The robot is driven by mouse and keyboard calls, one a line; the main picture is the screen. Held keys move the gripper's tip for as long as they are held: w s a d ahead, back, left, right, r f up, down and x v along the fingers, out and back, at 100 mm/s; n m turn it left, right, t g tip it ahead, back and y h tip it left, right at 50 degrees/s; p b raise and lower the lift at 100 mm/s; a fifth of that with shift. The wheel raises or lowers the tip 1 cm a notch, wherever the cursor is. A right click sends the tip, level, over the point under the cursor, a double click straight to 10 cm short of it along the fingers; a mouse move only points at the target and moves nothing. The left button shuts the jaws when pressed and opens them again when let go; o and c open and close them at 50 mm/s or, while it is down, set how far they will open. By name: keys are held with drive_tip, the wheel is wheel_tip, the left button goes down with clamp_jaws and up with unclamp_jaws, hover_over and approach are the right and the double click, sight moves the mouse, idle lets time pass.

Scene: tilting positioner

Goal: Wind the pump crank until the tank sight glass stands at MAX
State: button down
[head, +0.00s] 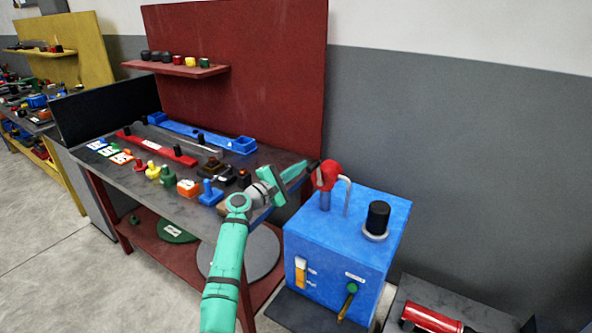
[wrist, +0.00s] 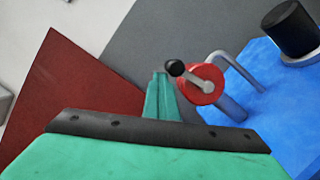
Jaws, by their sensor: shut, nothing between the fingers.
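The blue tank (head: 318,237) stands right of the workbench. Its sight glass (head: 300,271) is on the front, orange below and pale at the top, with two small labels beside it too small to read. In the wrist view the red head (wrist: 201,84) carries a grey crank arm with a black knob (wrist: 175,68). My gripper (head: 302,170) is shut and empty, just left of the pump head. In the wrist view its fingertips (wrist: 160,77) are close to the knob; I cannot tell whether they touch.
A bent grey pipe (head: 346,194) and a black cap (head: 377,217) rise from the tank top. A green-knobbed lever (head: 351,290) is on its front. The cluttered workbench (head: 135,178) lies left; a red cylinder (head: 430,319) lies on a low surface at right.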

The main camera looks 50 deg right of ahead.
drive_tip(key=shift+s+r+m, duration=0.2)
drive_tip(key=shift+s+m, duration=0.35)
drive_tip(key=shift+m, duration=0.25)
drive_tip(key=shift+s+d, duration=0.2)
drive_tip(key=shift+w+r, duration=0.1)
drive_tip(key=w+a+r, duration=0.1)
drive_tip(key=w+a, duration=0.3)
drive_tip(key=a, duration=0.6)
drive_tip(key=shift+w+a+r, duration=0.15)
drive_tip(key=shift+w+a, duration=0.05)
drive_tip(key=shift+a, duration=0.1)
